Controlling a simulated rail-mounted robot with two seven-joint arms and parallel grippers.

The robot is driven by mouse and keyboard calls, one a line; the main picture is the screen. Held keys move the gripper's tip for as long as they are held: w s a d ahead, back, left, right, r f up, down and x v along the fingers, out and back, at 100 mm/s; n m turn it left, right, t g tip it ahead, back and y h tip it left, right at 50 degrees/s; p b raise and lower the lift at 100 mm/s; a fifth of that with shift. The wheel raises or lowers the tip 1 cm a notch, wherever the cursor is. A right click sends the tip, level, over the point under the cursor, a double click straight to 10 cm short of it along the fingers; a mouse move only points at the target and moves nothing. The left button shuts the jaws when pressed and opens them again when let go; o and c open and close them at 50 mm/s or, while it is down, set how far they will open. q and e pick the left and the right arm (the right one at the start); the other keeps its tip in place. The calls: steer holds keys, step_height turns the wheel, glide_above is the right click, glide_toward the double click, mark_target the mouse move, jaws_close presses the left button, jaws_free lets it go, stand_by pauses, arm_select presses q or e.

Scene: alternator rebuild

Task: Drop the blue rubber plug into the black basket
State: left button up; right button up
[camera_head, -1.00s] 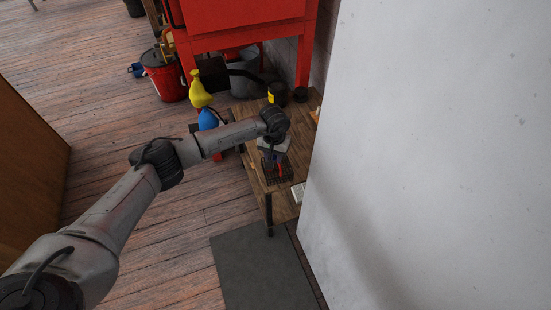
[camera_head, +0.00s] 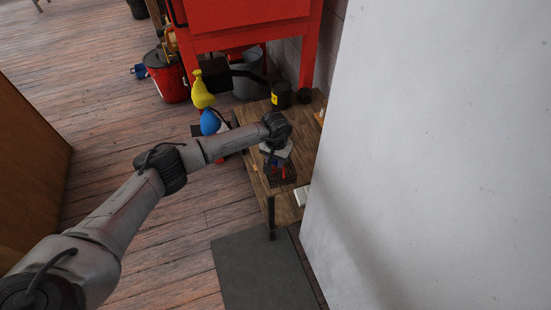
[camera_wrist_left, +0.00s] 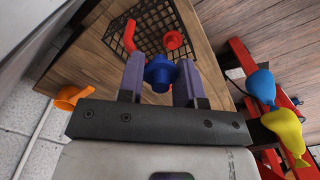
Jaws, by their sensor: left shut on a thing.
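My left gripper (camera_head: 274,160) is over the wooden bench, beside and partly above the black basket (camera_head: 284,182). In the left wrist view, its two fingers (camera_wrist_left: 160,78) are shut on the blue rubber plug (camera_wrist_left: 160,70), which has a wide flange. The black wire basket (camera_wrist_left: 187,12) lies just beyond the fingertips in that view. A red bent piece (camera_wrist_left: 128,37) and a red round piece (camera_wrist_left: 173,39) show at the basket. The plug's height above the basket is hard to tell. My right gripper is not in view.
The wooden bench (camera_head: 258,187) stands beside a large pale panel (camera_head: 430,150) on the right. A yellow-labelled black can (camera_head: 280,95) is at its far end. Yellow (camera_head: 202,93) and blue (camera_head: 210,122) bulb-shaped things are left of it. An orange piece (camera_wrist_left: 72,97) shows in the wrist view.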

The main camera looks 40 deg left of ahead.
arm_select(q)
steer(key=o, duration=1)
steer(key=shift+c, duration=0.2)
steer(key=shift+r, duration=0.1)
steer(key=shift+r+p, duration=0.75)
steer(key=shift+r, duration=0.2)
steer(key=shift+r+p, duration=2.25)
steer(key=shift+r, duration=1.2)
